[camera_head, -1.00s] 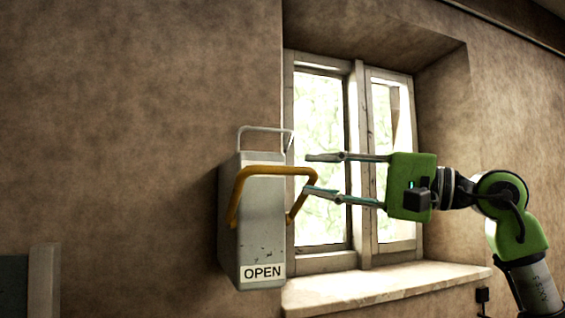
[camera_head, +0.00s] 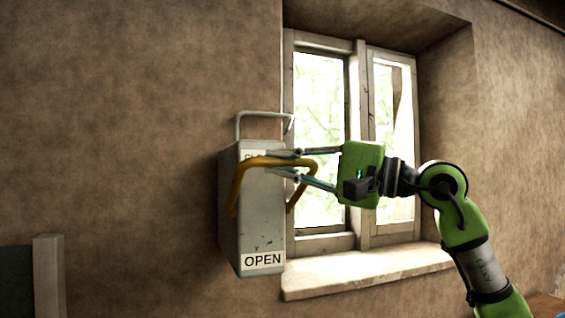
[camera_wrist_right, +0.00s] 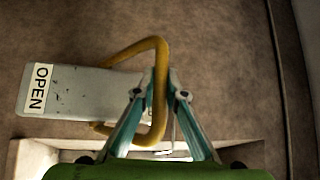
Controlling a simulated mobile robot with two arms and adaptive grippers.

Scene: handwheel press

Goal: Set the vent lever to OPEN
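The vent lever (camera_head: 245,168) is a yellow U-shaped handle on a grey wall box (camera_head: 258,220). Its crossbar sits near the box's upper end, and the lever also shows in the right wrist view (camera_wrist_right: 150,47). An OPEN label (camera_head: 262,260) is at the box's bottom; an upper label (camera_head: 252,155) is mostly hidden behind the lever and fingers. My right gripper (camera_head: 272,162) has its fingers on either side of the crossbar, drawn close together on it. In the wrist view the bar runs between the fingertips (camera_wrist_right: 160,85). My left gripper is not in view.
A grey metal loop (camera_head: 262,114) stands out above the box. A window (camera_head: 355,150) with a deep sill (camera_head: 365,270) lies right of the box, behind my right arm. The wall left of the box is bare.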

